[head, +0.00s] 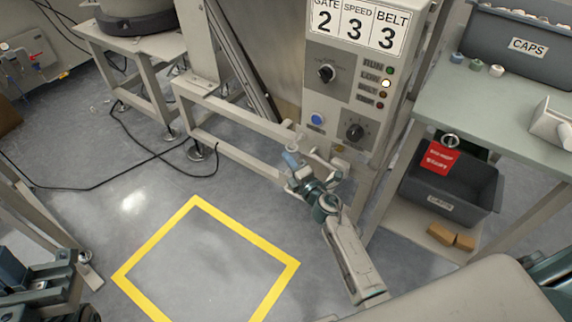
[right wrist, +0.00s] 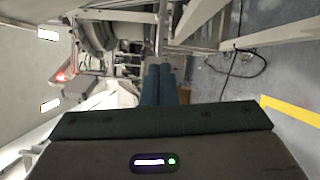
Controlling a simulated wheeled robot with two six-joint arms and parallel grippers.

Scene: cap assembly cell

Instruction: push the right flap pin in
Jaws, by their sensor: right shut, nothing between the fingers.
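My right gripper (head: 291,160) is in the middle of the head view, beside the lower left corner of the control cabinet (head: 345,75) and at the end of the pale frame beam (head: 235,123). Its blue-grey fingers also show in the right wrist view (right wrist: 158,82), pressed together with nothing between them. Pale metal parts of the frame lie just ahead of the fingertips. I cannot make out the right flap pin, nor whether the fingertips touch anything. Dark teal parts of my left arm show at the lower left of the head view; its fingers cannot be seen.
A green-topped table (head: 490,110) at the right carries a grey caps bin (head: 490,40) and several small caps. A dark crate (head: 465,195) with a red tag (head: 440,158) stands below. A yellow floor square (head: 165,235) is empty. Black cables (head: 90,187) lie on the floor.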

